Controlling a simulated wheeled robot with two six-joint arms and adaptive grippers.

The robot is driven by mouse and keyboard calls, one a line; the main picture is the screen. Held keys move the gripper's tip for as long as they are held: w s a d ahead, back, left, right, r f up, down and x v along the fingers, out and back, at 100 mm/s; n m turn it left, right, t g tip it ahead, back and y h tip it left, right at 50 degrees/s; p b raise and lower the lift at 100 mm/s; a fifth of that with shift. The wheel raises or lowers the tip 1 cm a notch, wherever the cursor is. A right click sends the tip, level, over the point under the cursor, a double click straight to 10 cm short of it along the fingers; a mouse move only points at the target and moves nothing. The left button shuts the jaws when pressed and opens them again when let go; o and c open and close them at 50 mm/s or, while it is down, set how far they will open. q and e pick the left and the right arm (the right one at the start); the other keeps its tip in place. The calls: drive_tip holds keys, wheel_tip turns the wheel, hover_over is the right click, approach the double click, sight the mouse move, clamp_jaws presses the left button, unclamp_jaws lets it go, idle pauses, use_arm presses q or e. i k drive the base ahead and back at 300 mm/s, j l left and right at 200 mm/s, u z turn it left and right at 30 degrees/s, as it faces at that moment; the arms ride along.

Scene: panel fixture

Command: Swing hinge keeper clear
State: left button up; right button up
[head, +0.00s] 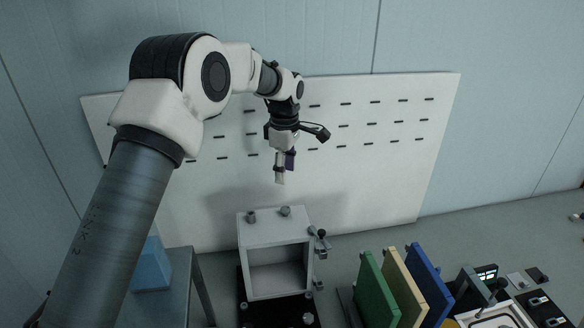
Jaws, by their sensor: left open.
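A pale grey box-shaped fixture (275,232) with an open front stands on a black base, low in the middle of the head view. Two dark knobs sit on its top. Small dark hinge or latch fittings (319,243) show at its right edge; which one is the keeper I cannot tell. My left gripper (284,172) points down, open, above and behind the fixture's top in the picture, apart from it. No object shows between its fingers. My right gripper is not in view.
A white slotted panel (390,180) stands behind. Green (377,292), cream (403,285) and blue (430,283) boards stand upright at the right. A blue block (150,268) sits on a grey table at the left. Devices crowd the lower right corner.

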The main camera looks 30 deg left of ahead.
sight(320, 234)
drive_tip(key=k+l, duration=0.65)
drive_tip(key=k, duration=0.25)
